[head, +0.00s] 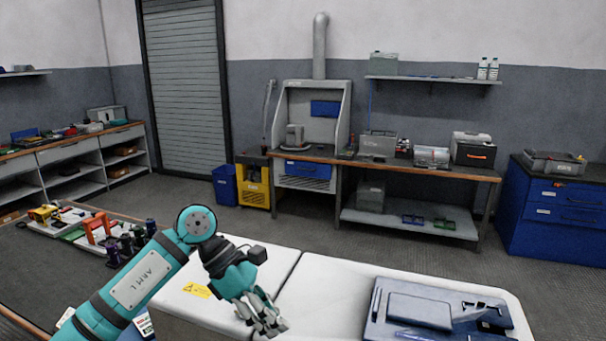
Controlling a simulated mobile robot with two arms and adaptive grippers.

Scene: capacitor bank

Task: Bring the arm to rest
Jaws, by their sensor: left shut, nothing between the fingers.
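My left arm (142,277), teal and grey with the marking "ARM 1", comes in from the lower left and bends at a round teal joint. My left gripper (268,326) hangs at its end, fingers pointing down to the right. It is shut and empty, in front of a white surface (325,290) that looks like the top of my own base. Whether the fingers touch that surface I cannot tell. My right gripper is not in view.
A table at left (25,262) carries capacitor parts, including an orange-red frame (97,227). A workbench (425,170) and blue cabinet (553,215) stand behind. The floor between is clear.

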